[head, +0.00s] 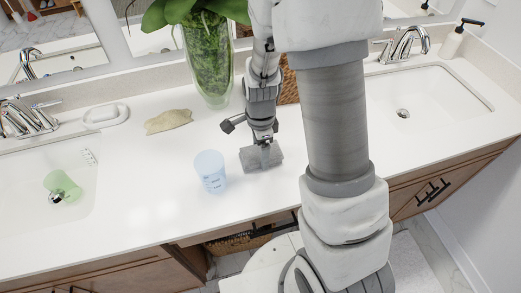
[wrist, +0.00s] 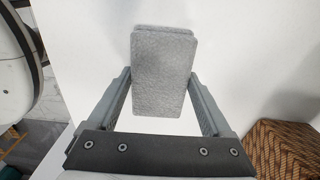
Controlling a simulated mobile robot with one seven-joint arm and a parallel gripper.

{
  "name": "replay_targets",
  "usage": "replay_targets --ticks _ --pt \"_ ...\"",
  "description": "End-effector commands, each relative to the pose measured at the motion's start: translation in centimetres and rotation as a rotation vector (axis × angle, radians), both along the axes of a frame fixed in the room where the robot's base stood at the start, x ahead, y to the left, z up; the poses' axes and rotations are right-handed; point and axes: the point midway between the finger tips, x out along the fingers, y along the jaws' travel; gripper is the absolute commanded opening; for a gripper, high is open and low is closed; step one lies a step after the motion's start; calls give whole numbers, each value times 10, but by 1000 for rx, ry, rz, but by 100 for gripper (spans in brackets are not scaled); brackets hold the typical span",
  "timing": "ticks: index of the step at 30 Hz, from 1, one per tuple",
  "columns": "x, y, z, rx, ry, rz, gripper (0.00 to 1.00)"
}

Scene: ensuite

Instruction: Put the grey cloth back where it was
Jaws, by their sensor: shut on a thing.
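The grey cloth (head: 266,161), a small folded block, is between my gripper's fingers near the middle of the white counter. In the wrist view the grey cloth (wrist: 163,72) reaches past the fingertips, with a finger against each side. My gripper (head: 262,146) is shut on it and points down; the gripper also shows in the wrist view (wrist: 162,95). The cloth is at or just above the counter; I cannot tell if it touches.
A pale blue cup (head: 210,172) stands just left of the cloth. A beige cloth (head: 168,121), a soap dish (head: 105,115) and a plant vase (head: 208,65) are further left and back. A green cup (head: 62,187) is in the left sink. A wicker basket (wrist: 285,150) is near. The right sink (head: 425,95) is empty.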

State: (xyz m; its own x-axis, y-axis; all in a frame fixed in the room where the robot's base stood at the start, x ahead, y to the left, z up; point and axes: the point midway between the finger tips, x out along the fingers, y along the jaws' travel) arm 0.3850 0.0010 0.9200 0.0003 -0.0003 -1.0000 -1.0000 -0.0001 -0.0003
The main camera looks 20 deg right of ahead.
Motion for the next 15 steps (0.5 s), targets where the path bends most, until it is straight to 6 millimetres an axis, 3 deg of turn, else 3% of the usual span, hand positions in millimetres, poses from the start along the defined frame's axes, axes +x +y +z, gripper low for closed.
replay_targets --ticks 2,3,4,5,15 --pt "0 0 -4 0 1 0 32" --pt "0 0 -2 0 0 0 91" --pt "0 0 -2 0 0 0 96" --pt "0 0 -2 0 0 0 100" --pt "0 0 4 0 -1 0 100"
